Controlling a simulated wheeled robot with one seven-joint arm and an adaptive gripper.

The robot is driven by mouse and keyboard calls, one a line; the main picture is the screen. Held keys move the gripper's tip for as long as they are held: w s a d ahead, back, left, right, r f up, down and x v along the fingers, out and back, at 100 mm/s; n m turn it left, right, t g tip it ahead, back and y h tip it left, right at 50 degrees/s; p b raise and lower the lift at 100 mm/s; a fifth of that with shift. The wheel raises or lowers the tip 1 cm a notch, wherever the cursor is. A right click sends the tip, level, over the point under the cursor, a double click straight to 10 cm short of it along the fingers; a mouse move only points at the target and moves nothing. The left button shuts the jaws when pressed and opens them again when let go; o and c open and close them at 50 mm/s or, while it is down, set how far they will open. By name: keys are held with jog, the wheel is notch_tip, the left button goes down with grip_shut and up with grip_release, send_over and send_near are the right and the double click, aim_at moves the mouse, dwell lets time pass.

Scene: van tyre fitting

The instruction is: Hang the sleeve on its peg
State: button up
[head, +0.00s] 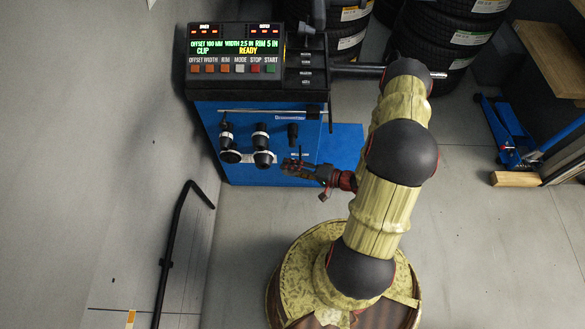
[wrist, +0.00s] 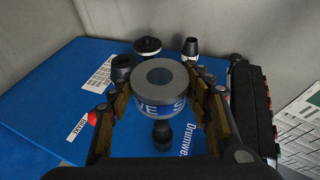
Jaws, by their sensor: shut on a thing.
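The sleeve (wrist: 160,88) is a grey ring with a blue lettered band, seen end-on in the wrist view. My gripper (wrist: 162,92) is shut on it, one finger on each side. In the head view my gripper (head: 293,166) is in front of the blue machine's front, low and right; the sleeve is too small to make out there. A short black fitting (wrist: 162,135) on the blue panel shows just below the sleeve in the wrist view, apart from it as far as I can tell. Which peg is the sleeve's own I cannot tell.
The blue machine (head: 215,110) carries black cones and discs (head: 261,140) on its front. A rod (head: 265,112) runs above them. A lit display (head: 236,47) tops it. A black bent bar (head: 170,235) stands at the left wall. Tyres (head: 440,40) are stacked behind.

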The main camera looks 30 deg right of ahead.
aim_at(294, 144)
jog(key=shift+w+d, duration=0.1)
jog(key=shift+d, duration=0.05)
dwell(0.3)
jog(key=shift+w+d+b, duration=0.5)
jog(key=shift+w+d, duration=0.25)
jog(key=shift+w, duration=0.35)
jog(key=shift+w+d+b, duration=0.5)
jog(key=shift+w+d, duration=0.25)
jog(key=shift+w, duration=0.35)
jog(key=shift+b, duration=0.35)
jog(key=shift+w+d+b, duration=0.3)
jog(key=shift+w, duration=0.15)
jog(key=shift+b, duration=0.6)
dwell(1.4)
jog(key=shift+w+d+b, duration=0.35)
jog(key=shift+w+d, duration=0.35)
jog(key=shift+w, duration=0.3)
jog(key=shift+w+d+b, duration=0.35)
jog(key=shift+w+d, duration=0.3)
jog(key=shift+w, duration=0.3)
dwell(0.5)
